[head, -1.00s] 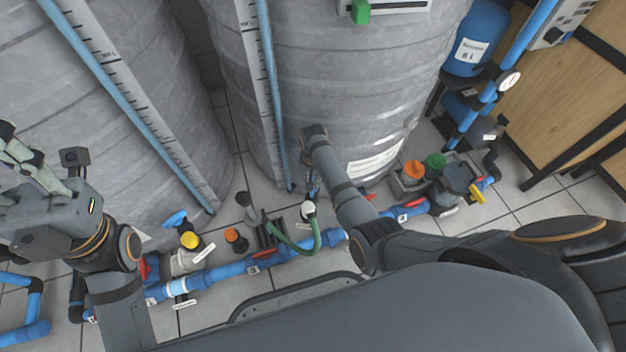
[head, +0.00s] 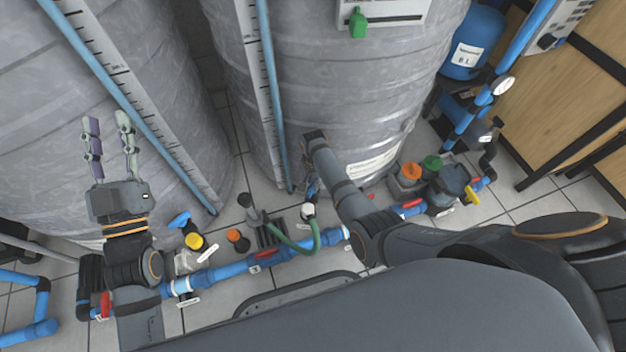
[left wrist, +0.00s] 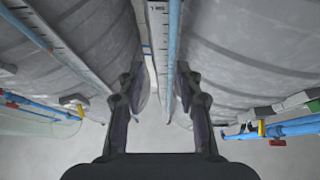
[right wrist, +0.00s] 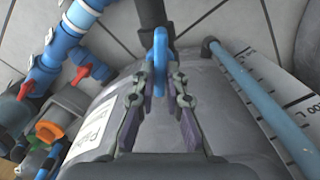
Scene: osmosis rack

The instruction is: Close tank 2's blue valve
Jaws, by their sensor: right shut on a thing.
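A blue valve handle (right wrist: 159,62) on a dark pipe shows in the right wrist view, at the foot of a grey tank (head: 330,90). My right gripper (right wrist: 160,78) is shut on this handle, one finger on each side. In the head view my right gripper (head: 312,182) points down beside the tank, small and partly hidden by my arm. Another blue handle (head: 180,219) sits at the left, by the left tank (head: 70,150). My left gripper (head: 107,118) is open and empty in front of the left tank. No tank number is readable.
A blue pipe (head: 225,271) with red handles runs along the floor. A green hose (head: 300,248), a yellow cap (head: 194,241) and an orange cap (head: 234,235) stand close by. Pumps and a blue vessel (head: 473,40) crowd the right. Bare floor tiles (head: 505,215) lie at the lower right.

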